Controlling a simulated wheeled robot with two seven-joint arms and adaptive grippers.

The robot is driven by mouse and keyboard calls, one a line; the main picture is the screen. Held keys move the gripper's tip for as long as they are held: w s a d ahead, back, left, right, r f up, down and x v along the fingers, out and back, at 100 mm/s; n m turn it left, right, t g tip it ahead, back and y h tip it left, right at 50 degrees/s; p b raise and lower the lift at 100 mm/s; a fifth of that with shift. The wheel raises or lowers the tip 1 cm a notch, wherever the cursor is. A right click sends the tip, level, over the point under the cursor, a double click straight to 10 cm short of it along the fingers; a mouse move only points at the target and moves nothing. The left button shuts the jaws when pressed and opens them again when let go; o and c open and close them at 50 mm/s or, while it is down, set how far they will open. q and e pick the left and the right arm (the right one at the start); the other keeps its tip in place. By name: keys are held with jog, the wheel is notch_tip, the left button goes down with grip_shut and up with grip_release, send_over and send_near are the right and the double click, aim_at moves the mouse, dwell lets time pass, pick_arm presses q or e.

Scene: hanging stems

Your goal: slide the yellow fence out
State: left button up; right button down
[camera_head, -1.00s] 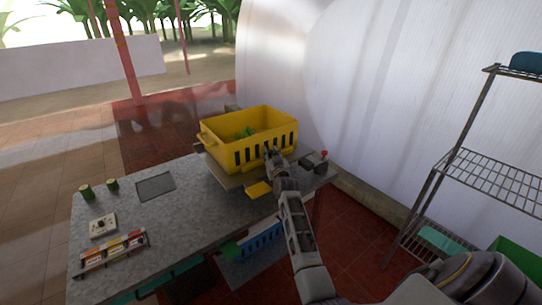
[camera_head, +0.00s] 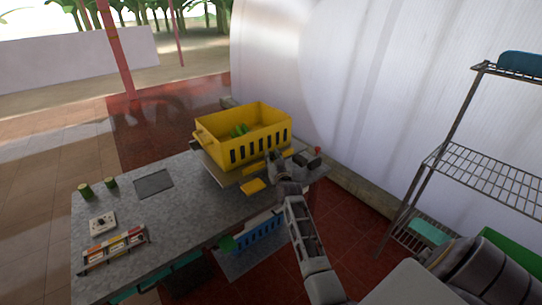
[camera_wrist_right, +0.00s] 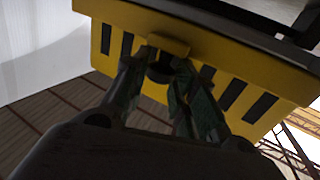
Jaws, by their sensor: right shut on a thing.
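A low yellow strip, which I take for the yellow fence (camera_head: 253,168), lies along the near foot of a slotted yellow crate (camera_head: 232,150). The crate stands on a flat platform on the grey table and holds green pieces. My right gripper (camera_head: 276,160) is at the right end of the strip, shut on it; its fingers hide the contact. In the right wrist view, the fingertips (camera_wrist_right: 163,68) close around a small dark round part, below a yellow tab (camera_wrist_right: 168,44) and in front of a slotted yellow wall (camera_wrist_right: 235,92). My left gripper is out of view.
A yellow flat piece (camera_head: 252,187) sits at the platform's near edge. A blue crate (camera_head: 258,236) is below. A wire shelf (camera_head: 485,180) stands right. The table's middle is largely clear.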

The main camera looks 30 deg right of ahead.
jog(key=shift+s+f, duration=0.1)
jog(key=shift+f, duration=0.05)
jog(key=c, duration=1.6)
grip_release()
jog(key=o, duration=0.4)
jog(key=shift+s, duration=0.15)
jog(key=shift+o, duration=0.2)
jog(key=shift+s, duration=0.15)
jog(key=shift+v, duration=0.8)
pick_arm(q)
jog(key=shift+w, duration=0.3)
pick_arm(e)
jog(key=v, duration=1)
